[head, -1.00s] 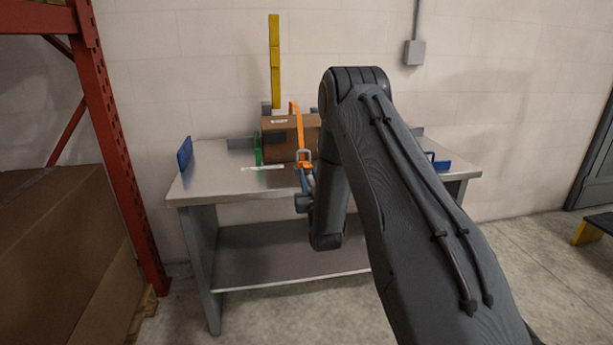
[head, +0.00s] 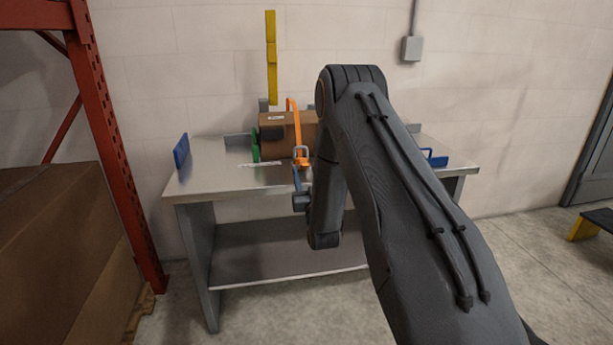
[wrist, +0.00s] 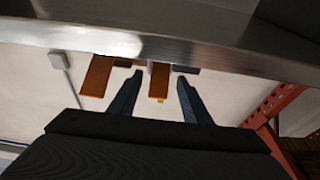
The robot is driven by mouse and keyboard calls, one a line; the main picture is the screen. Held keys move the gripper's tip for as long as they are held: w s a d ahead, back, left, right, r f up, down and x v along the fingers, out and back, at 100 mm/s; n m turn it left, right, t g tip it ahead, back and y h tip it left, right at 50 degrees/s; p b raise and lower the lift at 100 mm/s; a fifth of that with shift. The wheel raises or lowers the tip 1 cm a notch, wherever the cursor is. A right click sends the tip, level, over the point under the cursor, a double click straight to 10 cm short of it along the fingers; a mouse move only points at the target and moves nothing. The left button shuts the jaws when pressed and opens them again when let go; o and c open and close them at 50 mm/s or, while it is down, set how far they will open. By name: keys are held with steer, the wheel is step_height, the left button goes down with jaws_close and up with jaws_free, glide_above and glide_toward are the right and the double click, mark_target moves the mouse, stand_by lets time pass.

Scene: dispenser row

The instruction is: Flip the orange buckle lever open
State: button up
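The orange buckle lever (head: 301,162) sits on an orange strap (head: 291,112) around a brown cardboard box (head: 275,122) on a metal table (head: 225,184). A grey metal loop shows at the buckle. My gripper (head: 297,180) is just in front of and below the buckle, near the table's front edge, partly hidden by its own wrist. In the wrist view, my gripper (wrist: 158,92) has its two blue-grey fingers apart, with an orange strip (wrist: 158,82) between them and visible gaps on both sides. I cannot tell whether this strip is the lever.
A green bracket (head: 255,146) stands beside the box. Blue brackets stand at the table's left (head: 181,151) and right (head: 435,160). A yellow post (head: 271,60) rises behind. A red rack (head: 115,150) and large carton (head: 60,235) stand left. The left tabletop is mostly clear.

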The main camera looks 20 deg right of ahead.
steer(key=v, duration=0.8)
steer(key=shift+b, duration=0.35)
steer(key=shift+w, duration=0.1)
steer(key=s+a+r+n+g+y+p, duration=0.1)
steer(key=s+a+r+g+y+p, duration=0.15)
steer(key=s+a+g, duration=0.7)
steer(key=s+a+r+g+p, duration=0.1)
steer(key=s+g, duration=0.4)
steer(key=s, duration=0.9)
steer(key=s+a+r+n+g+y+p, duration=0.1)
steer(key=s+a+r+g, duration=0.2)
steer(key=s, duration=1.2)
steer(key=g, duration=0.3)
steer(key=shift+s, duration=0.35)
